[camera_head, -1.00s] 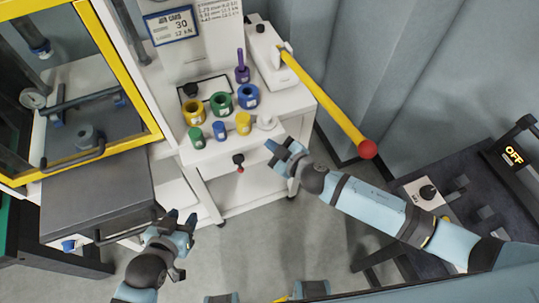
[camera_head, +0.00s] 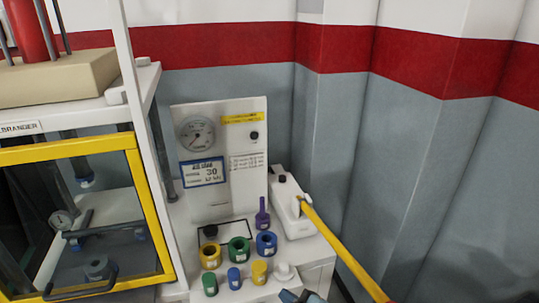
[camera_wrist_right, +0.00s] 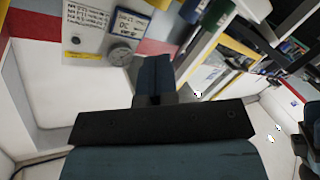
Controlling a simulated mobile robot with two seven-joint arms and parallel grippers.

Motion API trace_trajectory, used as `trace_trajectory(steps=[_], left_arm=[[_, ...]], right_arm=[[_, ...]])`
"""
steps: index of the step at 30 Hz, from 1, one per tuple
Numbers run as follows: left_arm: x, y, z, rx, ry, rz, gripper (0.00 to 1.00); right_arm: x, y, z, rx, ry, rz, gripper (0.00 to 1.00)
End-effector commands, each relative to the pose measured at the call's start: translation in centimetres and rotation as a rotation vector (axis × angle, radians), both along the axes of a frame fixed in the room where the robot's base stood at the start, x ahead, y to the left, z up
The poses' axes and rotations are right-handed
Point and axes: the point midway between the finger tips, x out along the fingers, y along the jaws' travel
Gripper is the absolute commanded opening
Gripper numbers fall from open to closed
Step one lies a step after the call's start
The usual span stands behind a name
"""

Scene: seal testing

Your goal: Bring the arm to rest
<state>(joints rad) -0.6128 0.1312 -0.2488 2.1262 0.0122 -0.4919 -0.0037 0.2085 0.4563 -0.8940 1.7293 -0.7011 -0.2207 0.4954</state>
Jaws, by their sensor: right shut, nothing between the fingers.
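My right gripper (camera_head: 301,297) just enters the bottom edge of the head view, in front of the white bench; only its blue tip shows there. In the right wrist view its two blue fingers (camera_wrist_right: 154,78) lie together, shut with nothing between them. My left gripper is out of the head view.
The white bench (camera_head: 190,240) holds a gauge panel (camera_head: 218,185), green, blue and yellow rings and cylinders, and a white device (camera_head: 292,208). From the device a yellow lever (camera_head: 345,255) slants down right. A yellow-framed glass cabinet (camera_head: 150,200) stands at left.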

Motion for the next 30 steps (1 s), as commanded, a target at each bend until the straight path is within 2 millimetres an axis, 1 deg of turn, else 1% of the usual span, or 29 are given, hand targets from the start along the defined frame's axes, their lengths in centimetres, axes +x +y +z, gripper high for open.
trace_trajectory(steps=[4, 8, 11, 16, 18, 21, 25, 30], left_arm=[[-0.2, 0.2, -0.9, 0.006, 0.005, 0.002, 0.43], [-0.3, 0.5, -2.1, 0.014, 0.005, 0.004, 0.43], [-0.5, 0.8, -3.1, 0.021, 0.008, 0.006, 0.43], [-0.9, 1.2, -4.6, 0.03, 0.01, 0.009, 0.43], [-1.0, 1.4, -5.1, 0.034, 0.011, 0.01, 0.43], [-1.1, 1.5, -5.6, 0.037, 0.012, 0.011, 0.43], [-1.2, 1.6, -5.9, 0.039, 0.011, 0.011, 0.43], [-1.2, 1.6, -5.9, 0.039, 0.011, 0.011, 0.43]], right_arm=[[-2.4, -0.3, -1.2, 0.086, 0.096, -0.072, 0.0], [-5.7, -2.0, -3.0, 0.193, 0.237, -0.191, 0.0], [-8.6, -4.3, -4.7, 0.264, 0.349, -0.294, 0.0], [-14.2, -8.9, -7.7, 0.348, 0.522, -0.462, 0.0], [-16.3, -10.6, -8.7, 0.371, 0.576, -0.518, 0.0], [-18.7, -12.5, -9.6, 0.388, 0.631, -0.576, 0.0], [-20.3, -13.7, -10.2, 0.397, 0.665, -0.614, 0.0], [-20.6, -14.0, -10.3, 0.399, 0.669, -0.62, 0.0]])
